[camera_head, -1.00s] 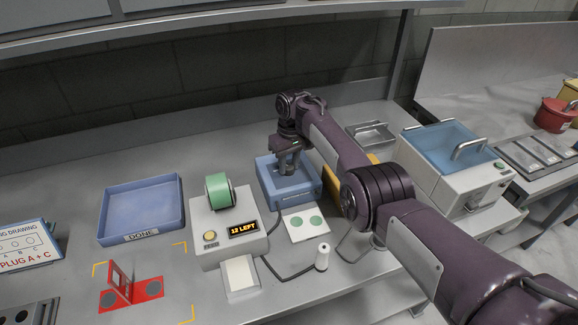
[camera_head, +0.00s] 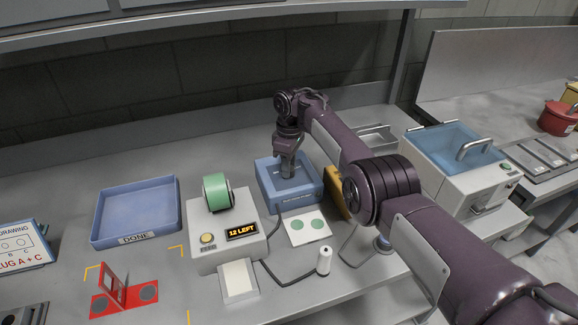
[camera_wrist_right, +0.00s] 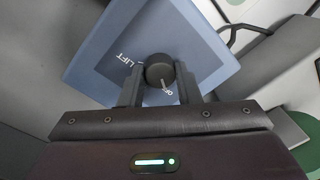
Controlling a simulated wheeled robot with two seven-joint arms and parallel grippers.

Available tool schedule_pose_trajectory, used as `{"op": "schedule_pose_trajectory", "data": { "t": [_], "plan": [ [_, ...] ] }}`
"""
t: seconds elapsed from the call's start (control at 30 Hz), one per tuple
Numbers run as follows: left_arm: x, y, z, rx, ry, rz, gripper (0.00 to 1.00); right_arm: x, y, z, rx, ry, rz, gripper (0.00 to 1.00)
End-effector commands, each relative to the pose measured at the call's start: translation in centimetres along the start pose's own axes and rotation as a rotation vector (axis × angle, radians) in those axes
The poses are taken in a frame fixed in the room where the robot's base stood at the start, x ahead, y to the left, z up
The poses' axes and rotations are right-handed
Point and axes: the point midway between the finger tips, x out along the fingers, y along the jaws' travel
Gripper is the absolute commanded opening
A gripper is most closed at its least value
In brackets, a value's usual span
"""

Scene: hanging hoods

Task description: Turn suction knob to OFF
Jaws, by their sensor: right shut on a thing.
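The suction knob (camera_wrist_right: 159,68) is a dark round knob on the face of a blue box, seen in the right wrist view. My right gripper (camera_wrist_right: 160,86) has one finger on each side of it and is shut on it. White lettering reading "LIFT" is beside the knob, and a partly covered label starting with "O" shows below it. In the head view the blue box (camera_head: 268,188) stands mid-bench, and my right gripper (camera_head: 288,170) reaches down onto its top, hiding the knob. The knob's exact setting cannot be read. My left gripper is not in view.
A grey dispenser (camera_head: 236,258) with a green roll (camera_head: 216,192) stands left of the blue box. A blue DONE tray (camera_head: 137,238) is further left; a blue-lidded machine (camera_head: 440,148) is right.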

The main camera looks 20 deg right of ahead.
Motion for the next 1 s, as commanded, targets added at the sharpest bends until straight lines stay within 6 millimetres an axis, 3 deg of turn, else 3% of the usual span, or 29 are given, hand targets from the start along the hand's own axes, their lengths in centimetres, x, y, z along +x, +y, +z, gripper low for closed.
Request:
{"op": "schedule_pose_trajectory", "data": {
  "t": [0.43,0.47,0.6,0.87,1.0],
  "plan": [
    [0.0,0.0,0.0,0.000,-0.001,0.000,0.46,-0.2,0.1,-0.1,-0.011,0.002,0.003,0.07],
    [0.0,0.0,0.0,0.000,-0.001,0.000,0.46,-0.2,0.1,-0.1,-0.011,0.002,0.003,0.34],
    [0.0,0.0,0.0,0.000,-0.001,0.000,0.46,-0.2,0.1,0.0,-0.010,0.001,0.002,0.52],
    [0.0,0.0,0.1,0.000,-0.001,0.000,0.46,-0.1,0.0,0.0,-0.009,0.000,0.001,0.52],
    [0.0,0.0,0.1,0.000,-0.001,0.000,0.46,-1.2,0.1,-0.1,-0.010,0.002,0.002,0.52]
  ]
}}
